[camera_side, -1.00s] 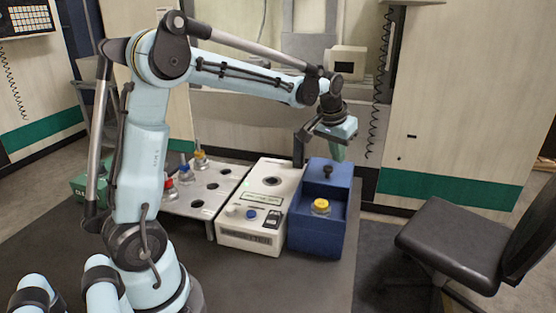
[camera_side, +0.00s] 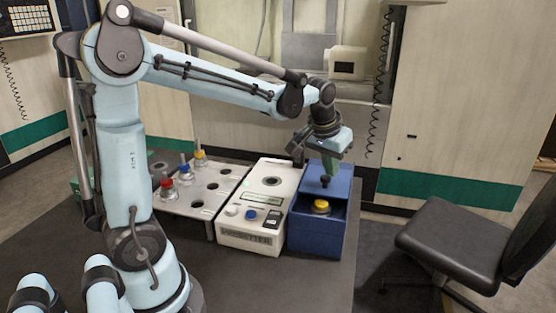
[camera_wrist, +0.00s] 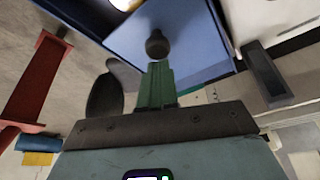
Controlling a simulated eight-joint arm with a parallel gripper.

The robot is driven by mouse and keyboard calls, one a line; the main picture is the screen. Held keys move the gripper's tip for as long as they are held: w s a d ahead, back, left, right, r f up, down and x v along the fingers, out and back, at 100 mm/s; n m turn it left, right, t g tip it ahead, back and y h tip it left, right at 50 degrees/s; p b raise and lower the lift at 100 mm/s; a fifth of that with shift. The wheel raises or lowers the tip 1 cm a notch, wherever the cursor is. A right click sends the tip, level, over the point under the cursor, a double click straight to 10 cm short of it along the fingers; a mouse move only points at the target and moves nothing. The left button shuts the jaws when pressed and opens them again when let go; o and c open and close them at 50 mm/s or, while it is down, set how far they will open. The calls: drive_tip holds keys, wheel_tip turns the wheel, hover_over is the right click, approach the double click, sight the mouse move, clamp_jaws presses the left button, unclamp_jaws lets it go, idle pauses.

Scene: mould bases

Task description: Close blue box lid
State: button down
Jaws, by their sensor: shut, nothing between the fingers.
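The blue box (camera_side: 312,240) stands at the right end of the bench. Its blue lid (camera_side: 340,178) covers the rear part, and the front part is open, showing a yellow-capped item (camera_side: 320,206) inside. A black knob (camera_side: 325,181) stands on the lid; the knob also shows in the wrist view (camera_wrist: 157,44), with the lid (camera_wrist: 195,28) around it. My gripper (camera_side: 331,170) is shut and empty, its green fingers pointing down just behind the knob. In the wrist view the fingertips (camera_wrist: 158,68) are right beside the knob; I cannot tell whether they touch it.
A white device (camera_side: 255,215) with buttons stands close against the box's left side. Left of it is a grey rack (camera_side: 200,190) with holes and several capped bottles. A black chair (camera_side: 460,235) stands to the right, off the bench.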

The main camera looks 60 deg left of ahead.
drive_tip(key=s+d, duration=0.5)
drive_tip(key=shift+s+d+f, duration=0.1)
drive_tip(key=shift+s+d, duration=0.25)
drive_tip(key=shift+s, duration=0.05)
drive_tip(key=shift+w, duration=0.1)
drive_tip(key=w, duration=0.1)
drive_tip(key=w+a, duration=0.1)
drive_tip(key=w+r, duration=0.1)
drive_tip(key=w, duration=0.1)
drive_tip(key=shift+w+a, duration=0.1)
drive_tip(key=shift+a, duration=0.15)
drive_tip(key=v, duration=1)
drive_tip(key=m+t+h, duration=0.1)
drive_tip(key=m+t, duration=0.2)
drive_tip(key=m, duration=0.1)
approach(336, 195)
drive_tip(key=s+d+f, duration=0.3)
drive_tip(key=s, duration=0.3)
drive_tip(key=shift+s+d, duration=0.25)
drive_tip(key=shift+d, duration=0.15)
